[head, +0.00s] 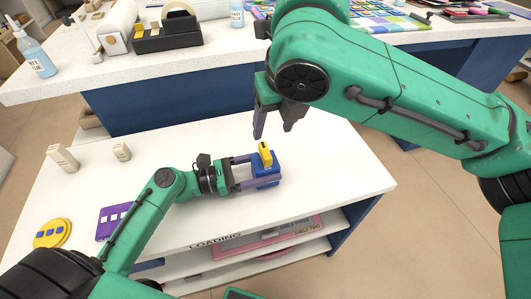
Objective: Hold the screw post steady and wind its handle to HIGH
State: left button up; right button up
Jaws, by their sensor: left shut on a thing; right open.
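The screw post (266,181) is a small blue block standing on the white table, with a yellow handle (265,153) on its top. My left gripper (256,173) comes in from the left and is shut on the blue post, its fingers along the post's sides. My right gripper (275,122) hangs above and slightly beyond the post. It is open and empty, fingers pointing down, apart from the handle. Any HIGH marking is too small to read.
The white table (330,165) is clear right of the post. A yellow disc (52,233), a purple plate (113,220) and two pale blocks (62,157) (122,152) are at left. A second counter (215,62) behind carries a tape dispenser (168,36) and bottles (36,54).

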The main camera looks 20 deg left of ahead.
aim_at(265, 150)
jog(key=shift+m+g+h, duration=0.5)
jog(key=shift+g+h, duration=0.3)
jog(key=shift+g, duration=0.1)
jog(key=w+a+f, duration=0.1)
jog(key=f, duration=0.6)
jog(key=w+a+f, duration=0.1)
jog(key=f, duration=0.2)
jog(key=shift+w+a+f, duration=0.3)
jog(key=shift+w, duration=0.05)
grip_shut()
